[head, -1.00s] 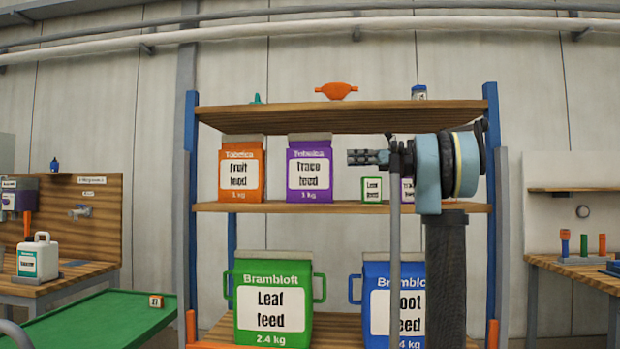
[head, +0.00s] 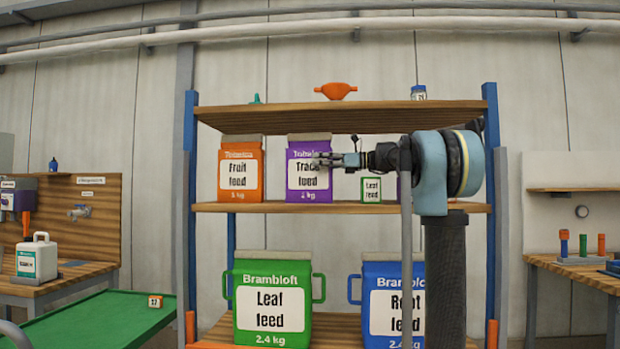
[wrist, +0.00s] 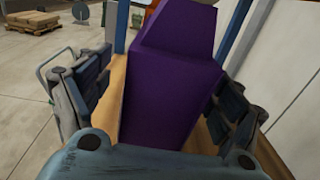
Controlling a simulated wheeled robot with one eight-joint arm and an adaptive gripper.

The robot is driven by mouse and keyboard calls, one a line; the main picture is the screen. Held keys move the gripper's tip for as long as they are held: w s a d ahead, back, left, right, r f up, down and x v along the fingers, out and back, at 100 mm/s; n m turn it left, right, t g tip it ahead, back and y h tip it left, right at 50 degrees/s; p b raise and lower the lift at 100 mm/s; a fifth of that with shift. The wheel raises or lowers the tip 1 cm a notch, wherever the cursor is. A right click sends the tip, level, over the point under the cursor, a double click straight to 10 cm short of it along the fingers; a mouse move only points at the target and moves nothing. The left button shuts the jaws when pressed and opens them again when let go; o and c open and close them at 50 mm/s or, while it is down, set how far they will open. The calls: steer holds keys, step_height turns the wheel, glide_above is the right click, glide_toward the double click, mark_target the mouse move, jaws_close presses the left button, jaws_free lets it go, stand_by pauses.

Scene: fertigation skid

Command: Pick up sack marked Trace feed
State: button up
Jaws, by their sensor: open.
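The large purple sack marked Trace feed (head: 309,194) stands upright on the middle shelf. My gripper (head: 325,160) reaches in from the right, its fingers overlapping the upper right of the label in the head view. In the wrist view the purple sack (wrist: 165,95) rises between the two spread fingers of my gripper (wrist: 162,78), one on each side. The jaws are open, with some gap visible by the left finger; contact on the right cannot be told.
The orange Fruit feed sack (head: 240,190) stands left of the purple one. A small green-labelled sack (head: 371,189) stands close on its right. The upper shelf (head: 340,117) runs above. Large green (head: 272,342) and blue (head: 362,300) sacks stand below.

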steer(key=shift+w+a, duration=0.1)
steer(key=shift+a, duration=0.9)
steer(key=c, duration=1.8)
steer(key=shift+r, duration=0.1)
